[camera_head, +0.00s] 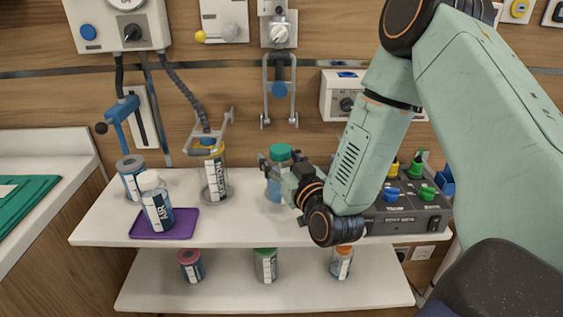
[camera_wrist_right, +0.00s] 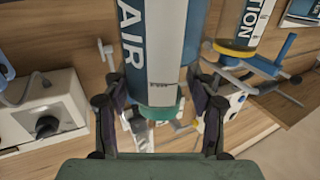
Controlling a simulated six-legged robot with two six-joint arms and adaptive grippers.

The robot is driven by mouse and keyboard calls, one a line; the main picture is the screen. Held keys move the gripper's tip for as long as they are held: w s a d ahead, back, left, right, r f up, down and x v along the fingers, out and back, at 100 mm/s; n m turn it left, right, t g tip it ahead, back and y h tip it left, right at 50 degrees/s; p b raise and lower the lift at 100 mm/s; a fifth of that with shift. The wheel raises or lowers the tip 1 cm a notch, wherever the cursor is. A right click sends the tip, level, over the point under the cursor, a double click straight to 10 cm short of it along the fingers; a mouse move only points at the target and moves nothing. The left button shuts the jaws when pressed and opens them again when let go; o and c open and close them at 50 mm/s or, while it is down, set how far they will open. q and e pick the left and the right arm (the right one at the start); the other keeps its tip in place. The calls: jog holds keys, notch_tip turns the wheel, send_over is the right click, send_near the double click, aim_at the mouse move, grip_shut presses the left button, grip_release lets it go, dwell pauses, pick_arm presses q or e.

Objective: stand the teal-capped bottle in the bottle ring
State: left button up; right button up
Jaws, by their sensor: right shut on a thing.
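The teal-capped bottle (camera_head: 274,188) is upright at the middle of the upper shelf, partly hidden by my right gripper. My right gripper (camera_head: 278,174) is shut on its side, reaching in from the right. In the right wrist view, the bottle (camera_wrist_right: 150,45) shows an AIR label and its teal cap, between the fingers of my right gripper (camera_wrist_right: 160,112). I cannot tell whether its base touches the shelf. I cannot clearly make out the bottle ring; a wall bracket (camera_head: 279,90) with a blue knob hangs above the bottle. My left gripper is not in view.
A yellow-capped bottle (camera_head: 214,175) stands left of the held one. A white-capped bottle (camera_head: 157,209) stands on a purple tray (camera_head: 185,222), near a grey-capped bottle (camera_head: 130,178). A dark control box (camera_head: 405,217) is on the right. Several bottles stand on the lower shelf (camera_head: 220,291).

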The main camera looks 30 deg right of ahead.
jog(key=w+d+f+b, duration=0.2)
jog(key=w+d, duration=0.1)
jog(key=w, duration=0.2)
dwell(0.5)
jog(key=shift+f, duration=0.2)
dwell(0.6)
jog(key=shift+s, duration=0.1)
dwell(1.6)
jog(key=shift+f, duration=0.4)
dwell(0.4)
dwell(1.6)
jog(key=shift+f, duration=0.15)
dwell(0.5)
jog(key=o, duration=1.5)
jog(key=shift+c, duration=0.2)
